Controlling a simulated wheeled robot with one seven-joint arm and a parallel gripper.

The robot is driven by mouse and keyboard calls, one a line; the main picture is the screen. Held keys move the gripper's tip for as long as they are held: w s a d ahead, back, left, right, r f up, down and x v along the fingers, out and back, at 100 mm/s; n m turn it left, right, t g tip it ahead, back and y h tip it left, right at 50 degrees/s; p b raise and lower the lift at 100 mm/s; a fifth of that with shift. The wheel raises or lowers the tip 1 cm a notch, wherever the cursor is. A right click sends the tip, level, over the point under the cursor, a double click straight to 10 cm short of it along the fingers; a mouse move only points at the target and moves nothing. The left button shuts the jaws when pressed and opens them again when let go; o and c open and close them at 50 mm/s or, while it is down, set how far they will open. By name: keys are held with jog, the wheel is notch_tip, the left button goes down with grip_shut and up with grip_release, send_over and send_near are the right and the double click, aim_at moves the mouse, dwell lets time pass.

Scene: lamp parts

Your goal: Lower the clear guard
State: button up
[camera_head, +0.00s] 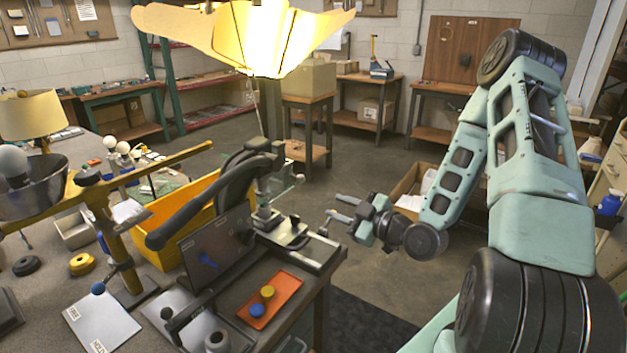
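A clear pane with pale green edges (283,188), which looks like the clear guard, shows beside the black upright device (264,212) at the bench's far right corner. Its outline is faint, and I cannot tell whether it is raised or lowered. My gripper (335,206) is to the right of the device, past the bench edge and apart from the pane. Its two fingers point left with a gap between them, and nothing shows between them.
A dark tilted panel (205,235), an orange tray (278,308) with a yellow and a blue knob, and a yellow bin (172,252) are on the bench. A lit lampshade (245,35) hangs above. A cardboard box (408,185) is behind my gripper. Open floor lies beyond.

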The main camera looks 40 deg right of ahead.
jog(key=d+t+h, duration=0.1)
jog(key=d, duration=0.1)
jog(key=b, duration=1.2)
send_near(304, 181)
jog(key=shift+m, duration=0.4)
jog(key=w+p, duration=0.1)
jog(key=w, duration=0.2)
jog(key=w+a+p, duration=0.1)
jog(key=w, duration=0.3)
jog(key=w+p, duration=0.1)
jog(key=w, duration=0.3)
jog(key=shift+w+a, duration=0.1)
jog(key=shift+a, duration=0.2)
grip_shut()
jog(key=shift+f, duration=0.15)
